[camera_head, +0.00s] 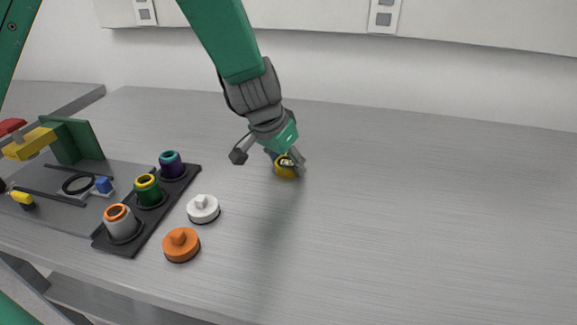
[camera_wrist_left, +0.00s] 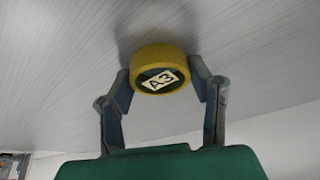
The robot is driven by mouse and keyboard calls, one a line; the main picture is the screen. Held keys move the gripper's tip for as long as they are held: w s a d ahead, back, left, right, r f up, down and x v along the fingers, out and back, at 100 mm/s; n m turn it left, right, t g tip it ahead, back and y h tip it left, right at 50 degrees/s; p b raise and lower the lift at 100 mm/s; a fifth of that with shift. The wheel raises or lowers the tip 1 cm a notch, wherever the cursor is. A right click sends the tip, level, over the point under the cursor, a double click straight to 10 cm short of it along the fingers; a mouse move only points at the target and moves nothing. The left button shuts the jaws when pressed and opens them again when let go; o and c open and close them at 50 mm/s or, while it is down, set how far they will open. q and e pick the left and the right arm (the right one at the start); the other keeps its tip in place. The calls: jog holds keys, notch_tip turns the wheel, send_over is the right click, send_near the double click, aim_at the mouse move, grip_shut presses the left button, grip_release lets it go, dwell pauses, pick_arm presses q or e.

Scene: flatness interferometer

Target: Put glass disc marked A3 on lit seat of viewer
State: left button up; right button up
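The glass disc marked A3 (camera_head: 287,168) has a yellow rim and sits between the fingertips of my left gripper (camera_head: 272,160). In the left wrist view, the disc (camera_wrist_left: 158,72) shows its A3 label facing the camera, with a finger against each side. It is at or just above the bench; I cannot tell if it touches. The viewer, a green upright (camera_head: 82,140) with a yellow arm over a grey base, stands at the far left. A black ring (camera_head: 78,185) lies on its base; no lit seat is clear. My right gripper is not in view.
A black rack (camera_head: 132,240) beside the viewer holds three coloured cups (camera_head: 148,190). A white knobbed cap (camera_head: 203,209) and an orange one (camera_head: 181,244) lie right of the rack. The bench (camera_head: 430,220) is clear to the right, with a wall behind.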

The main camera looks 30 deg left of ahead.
aim_at(287, 162)
pick_arm(q)
jog(key=shift+c, duration=0.6)
jog(key=shift+r, duration=0.1)
jog(key=shift+r, duration=0.35)
notch_tip(287, 162, up, 9)
jog(key=shift+p, duration=1.2)
